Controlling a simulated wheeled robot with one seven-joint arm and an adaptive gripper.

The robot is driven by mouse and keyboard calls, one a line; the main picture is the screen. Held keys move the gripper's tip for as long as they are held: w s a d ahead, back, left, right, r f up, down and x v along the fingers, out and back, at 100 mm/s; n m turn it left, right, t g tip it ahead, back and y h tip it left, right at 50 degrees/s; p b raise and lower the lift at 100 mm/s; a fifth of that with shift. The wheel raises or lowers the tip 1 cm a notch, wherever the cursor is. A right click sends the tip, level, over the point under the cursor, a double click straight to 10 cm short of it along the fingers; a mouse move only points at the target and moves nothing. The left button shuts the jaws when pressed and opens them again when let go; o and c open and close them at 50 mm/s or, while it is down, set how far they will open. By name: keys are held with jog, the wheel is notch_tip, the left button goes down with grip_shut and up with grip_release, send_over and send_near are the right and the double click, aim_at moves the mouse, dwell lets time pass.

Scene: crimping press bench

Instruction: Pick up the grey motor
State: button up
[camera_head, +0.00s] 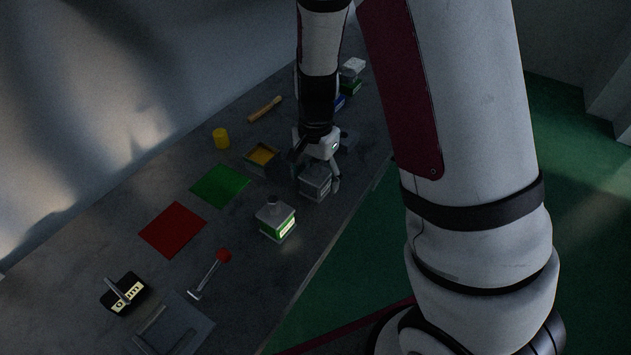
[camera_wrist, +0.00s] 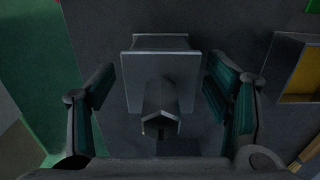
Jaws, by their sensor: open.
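The grey motor (camera_head: 314,182) stands on the dark bench (camera_head: 98,232), right under my gripper (camera_head: 318,180). My gripper (camera_wrist: 160,88) is open, with one teal-padded finger on each side of the motor. Gaps show between the fingers and the motor's sides in the wrist view. In the head view my gripper and arm hide part of the motor's top.
Green (camera_head: 221,186) and red (camera_head: 173,229) mats, a red-headed tool (camera_head: 210,274) and a black labelled block (camera_head: 125,294) lie further towards the lower left.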

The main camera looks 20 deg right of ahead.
jog(key=shift+c, duration=0.3)
grip_shut()
jog(key=shift+r, duration=0.1)
